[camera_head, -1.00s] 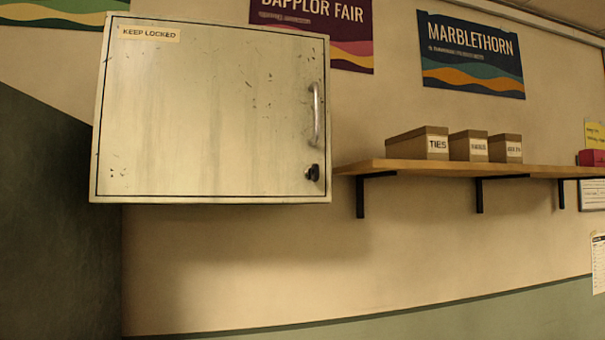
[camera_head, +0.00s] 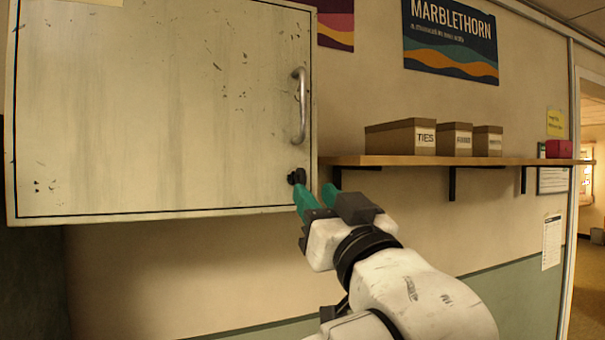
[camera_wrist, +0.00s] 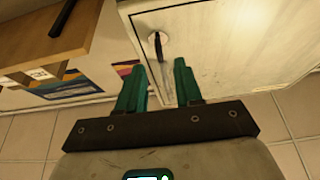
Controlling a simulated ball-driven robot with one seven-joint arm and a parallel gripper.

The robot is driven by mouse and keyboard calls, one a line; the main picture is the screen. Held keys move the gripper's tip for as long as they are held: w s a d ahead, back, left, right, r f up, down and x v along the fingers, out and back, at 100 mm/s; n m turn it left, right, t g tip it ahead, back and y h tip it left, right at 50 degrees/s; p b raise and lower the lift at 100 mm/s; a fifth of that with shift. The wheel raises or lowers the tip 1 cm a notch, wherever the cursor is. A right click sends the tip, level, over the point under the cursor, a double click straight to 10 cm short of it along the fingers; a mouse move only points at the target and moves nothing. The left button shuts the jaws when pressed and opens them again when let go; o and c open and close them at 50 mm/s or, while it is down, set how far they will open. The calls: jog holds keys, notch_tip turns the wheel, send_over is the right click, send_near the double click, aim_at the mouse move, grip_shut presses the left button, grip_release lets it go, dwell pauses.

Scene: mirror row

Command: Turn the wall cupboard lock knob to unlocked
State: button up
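The wall cupboard (camera_head: 160,110) is a pale, scuffed metal box with a bar handle (camera_head: 301,105) on its door's right side. The small black lock knob (camera_head: 297,176) sits below the handle near the lower right corner. The knob also shows in the wrist view (camera_wrist: 157,42), on a round plate. My gripper (camera_head: 314,189) has green fingers and is just below and right of the knob in the head view. In the wrist view my gripper (camera_wrist: 158,65) is open and empty, with the knob beyond the gap between its fingertips.
A wooden shelf (camera_head: 350,160) on black brackets runs right of the cupboard, close to my arm. It carries cardboard boxes (camera_head: 401,137) and a red box (camera_head: 558,149). Posters hang above. A doorway (camera_head: 588,230) is at the far right.

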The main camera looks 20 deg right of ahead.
aim_at(304, 181)
jog(key=p+x, duration=0.1)
jog(key=x, duration=0.4)
jog(key=shift+w+r+p, duration=0.1)
jog(key=shift+w+p, duration=0.25)
jog(key=shift+w, duration=0.05)
grip_shut()
